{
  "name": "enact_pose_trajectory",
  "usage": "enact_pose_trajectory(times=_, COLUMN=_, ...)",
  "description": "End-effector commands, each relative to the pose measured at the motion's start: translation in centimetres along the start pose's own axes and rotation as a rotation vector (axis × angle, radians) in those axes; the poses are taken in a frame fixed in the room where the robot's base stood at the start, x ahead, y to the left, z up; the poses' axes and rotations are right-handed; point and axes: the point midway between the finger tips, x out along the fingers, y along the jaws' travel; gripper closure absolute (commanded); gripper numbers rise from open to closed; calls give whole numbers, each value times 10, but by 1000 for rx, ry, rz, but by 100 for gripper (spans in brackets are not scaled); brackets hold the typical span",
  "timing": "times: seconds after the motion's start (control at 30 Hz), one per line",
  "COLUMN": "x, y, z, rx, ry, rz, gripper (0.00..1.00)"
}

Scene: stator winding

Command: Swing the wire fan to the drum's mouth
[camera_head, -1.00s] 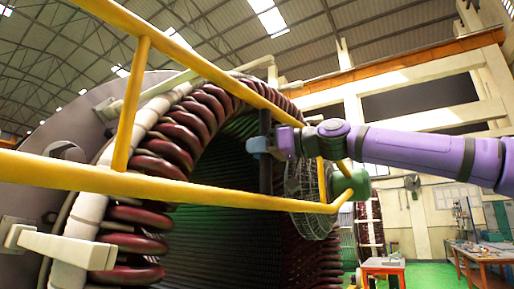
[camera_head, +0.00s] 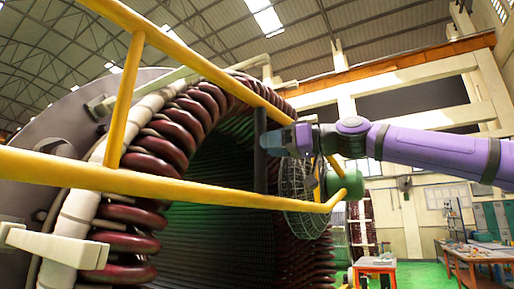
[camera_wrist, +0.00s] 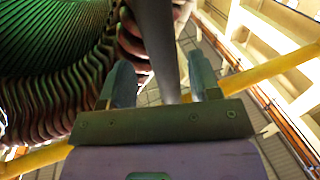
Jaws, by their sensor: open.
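The round wire fan (camera_head: 305,208) hangs in front of the right side of the drum's mouth (camera_head: 205,215), partly hidden by my arm and a yellow rail. A dark upright pole (camera_head: 260,165) stands to its left. The drum (camera_head: 150,185) is ringed by dark red coils. My gripper (camera_head: 266,140) is open, close to the pole in the head view. In the wrist view its two fingers (camera_wrist: 160,75) lie either side of the grey pole (camera_wrist: 155,35), with gaps on both sides. I cannot tell whether the pole is between the fingers or beyond the tips.
Yellow rails (camera_head: 150,185) cross in front of the drum and pass close to my arm. A green round part (camera_head: 346,183) sits right of the fan. An orange-framed table (camera_head: 378,264) and workbenches (camera_head: 485,255) stand at the right on a green floor.

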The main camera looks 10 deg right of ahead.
Motion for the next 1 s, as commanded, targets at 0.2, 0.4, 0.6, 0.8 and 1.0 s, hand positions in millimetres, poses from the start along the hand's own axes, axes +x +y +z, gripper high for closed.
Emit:
enact_pose_trajectory(times=0.2, x=-37, y=1, z=0, rx=1, ry=2, rz=2, gripper=43)
enact_pose_trajectory(times=0.4, x=-52, y=1, z=0, rx=0, ry=2, rz=1, gripper=43)
enact_pose_trajectory(times=0.6, x=-54, y=0, z=0, rx=0, ry=2, rz=1, gripper=43)
enact_pose_trajectory(times=0.8, x=-54, y=1, z=0, rx=0, ry=2, rz=1, gripper=43)
enact_pose_trajectory(times=1.0, x=-54, y=1, z=0, rx=0, ry=2, rz=1, gripper=43)
